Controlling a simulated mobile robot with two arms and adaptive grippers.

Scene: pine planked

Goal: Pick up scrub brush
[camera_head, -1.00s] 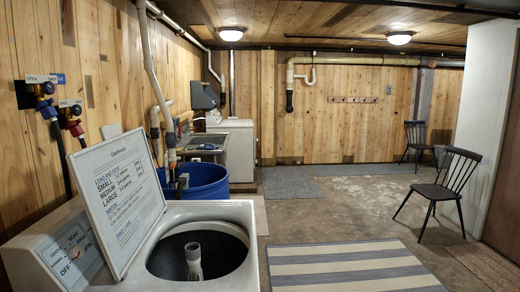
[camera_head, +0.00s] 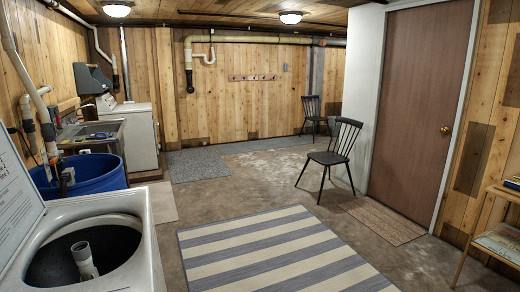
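I cannot make out a scrub brush for certain in the head view. A small dark object (camera_head: 513,184) lies on top of a wooden stand (camera_head: 494,191) at the right edge, too small and cut off to identify. A small blue item (camera_head: 100,135) lies at the utility sink (camera_head: 88,131) on the left, also too small to identify. Neither of my grippers is in view.
An open top-loading washer (camera_head: 135,215) stands at the lower left, a blue tub (camera_head: 95,181) behind it. A striped rug (camera_head: 275,250) covers the middle floor. A dark chair (camera_head: 335,155) stands near the closed door (camera_head: 418,110). The floor between is open.

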